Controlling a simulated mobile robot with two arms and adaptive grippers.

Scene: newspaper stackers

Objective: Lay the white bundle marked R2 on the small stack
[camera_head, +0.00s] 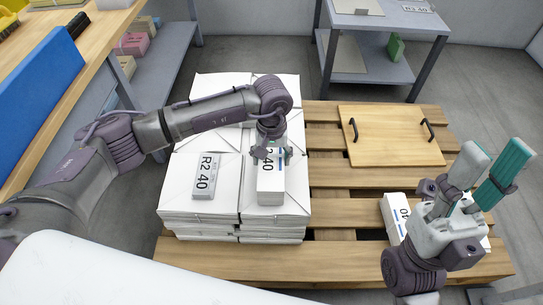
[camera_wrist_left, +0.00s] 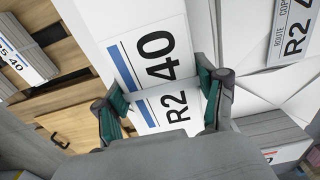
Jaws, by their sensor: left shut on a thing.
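A narrow white bundle marked R2 40 (camera_head: 271,184) is at the right side of the large white stack (camera_head: 225,228). My left gripper (camera_head: 272,153) is shut on it from above. In the left wrist view, the teal fingers of the gripper (camera_wrist_left: 162,108) lie on both sides of the bundle (camera_wrist_left: 150,55). I cannot tell whether the bundle rests on the large stack or is just above it. A small white stack (camera_head: 395,213), its label ending in 40, stands at the pallet's right front, partly hidden by my right gripper (camera_head: 487,170). That gripper is open, empty and pointing up.
The slatted pallet (camera_head: 325,261) bears both stacks and a wooden board with two black handles (camera_head: 390,138). A grey shelf table (camera_head: 368,64) stands behind; a wooden bench (camera_head: 62,113) is at left.

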